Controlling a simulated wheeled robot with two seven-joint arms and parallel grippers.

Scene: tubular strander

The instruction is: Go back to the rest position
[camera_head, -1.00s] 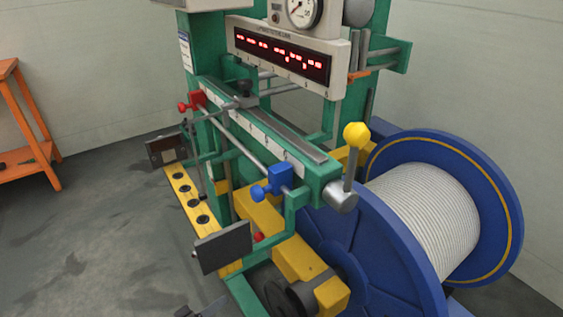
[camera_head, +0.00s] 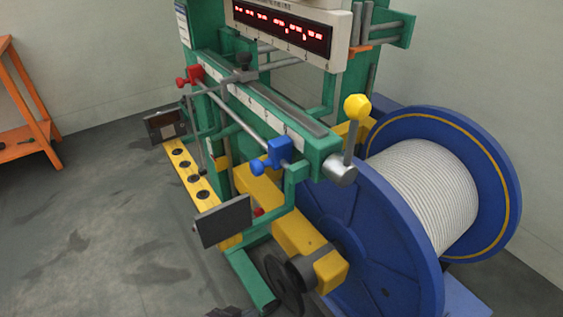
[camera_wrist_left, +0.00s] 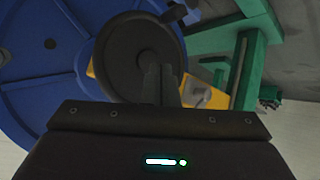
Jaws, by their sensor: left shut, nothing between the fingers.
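My left gripper (camera_head: 231,312) barely shows as a dark shape at the bottom edge of the head view, left of the machine's black handwheel (camera_head: 283,286). In the left wrist view the fingers of the left gripper (camera_wrist_left: 161,80) are together with nothing between them. They overlap the handwheel (camera_wrist_left: 118,62) in that picture; I cannot tell how far apart they are. My right gripper is in neither view.
The green strander frame (camera_head: 268,105) carries a red clamp (camera_head: 190,76), a blue clamp (camera_head: 277,154) and a yellow-knobbed lever (camera_head: 356,108). A blue reel (camera_head: 385,255) of white cable stands right. An orange rack (camera_head: 25,105) is far left. Grey floor (camera_head: 90,230) at left is clear.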

